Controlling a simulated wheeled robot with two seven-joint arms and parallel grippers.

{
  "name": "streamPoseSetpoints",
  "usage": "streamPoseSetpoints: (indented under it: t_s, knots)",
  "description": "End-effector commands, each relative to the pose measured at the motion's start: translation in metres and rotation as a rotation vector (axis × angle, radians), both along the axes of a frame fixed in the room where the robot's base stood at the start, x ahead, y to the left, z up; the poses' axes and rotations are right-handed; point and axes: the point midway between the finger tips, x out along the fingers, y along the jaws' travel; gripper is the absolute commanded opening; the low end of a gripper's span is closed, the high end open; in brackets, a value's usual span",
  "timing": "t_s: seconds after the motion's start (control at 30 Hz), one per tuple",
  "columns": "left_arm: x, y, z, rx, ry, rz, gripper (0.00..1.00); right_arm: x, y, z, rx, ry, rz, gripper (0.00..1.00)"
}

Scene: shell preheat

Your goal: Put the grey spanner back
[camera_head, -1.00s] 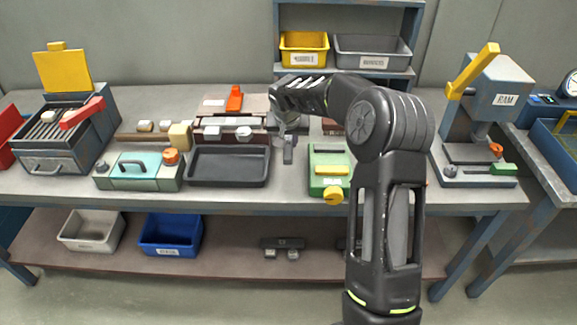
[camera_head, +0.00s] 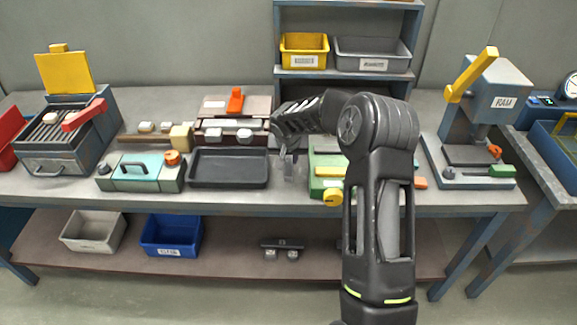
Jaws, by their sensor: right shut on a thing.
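My right arm rises from the bottom right, and its right gripper (camera_head: 288,165) points down over the bench, between the dark tray and the green box. It is shut on a small grey piece, which seems to be the grey spanner (camera_head: 289,174); its outline is hard to make out at this size. I cannot tell whether it touches the bench top. No other grey spanner can be made out. My left gripper is not in view.
The dark tray (camera_head: 228,182) is left of the gripper. The green box with a yellow knob (camera_head: 325,182) is close on its right, partly behind my arm. A shelf with yellow (camera_head: 304,60) and grey (camera_head: 373,67) bins stands behind. The ram press (camera_head: 497,95) is at right.

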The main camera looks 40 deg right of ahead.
Motion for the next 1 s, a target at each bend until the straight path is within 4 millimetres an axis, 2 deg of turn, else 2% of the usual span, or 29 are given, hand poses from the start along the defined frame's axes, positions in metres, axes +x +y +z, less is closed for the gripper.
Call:
streamPoseSetpoints:
  t_s: [0.13, 0.37, 0.77, 0.8, 1.0]
  knots:
    - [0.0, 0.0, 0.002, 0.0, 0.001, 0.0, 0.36, 0.0, 0.0, -0.006, 0.001, 0.001, 0.001, 0.0]
    - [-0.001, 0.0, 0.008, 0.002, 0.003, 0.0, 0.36, 0.0, 0.0, -0.034, 0.001, 0.0, 0.0, 0.0]
    - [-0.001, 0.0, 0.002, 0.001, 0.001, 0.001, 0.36, 0.001, 0.0, -0.041, 0.001, -0.003, 0.0, 0.0]
    - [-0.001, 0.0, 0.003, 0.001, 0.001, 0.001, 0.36, 0.0, 0.0, -0.04, 0.001, -0.001, 0.0, 0.26]
    - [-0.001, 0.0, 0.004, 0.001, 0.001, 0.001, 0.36, 0.0, 0.0, -0.039, 0.001, 0.0, 0.0, 0.42]
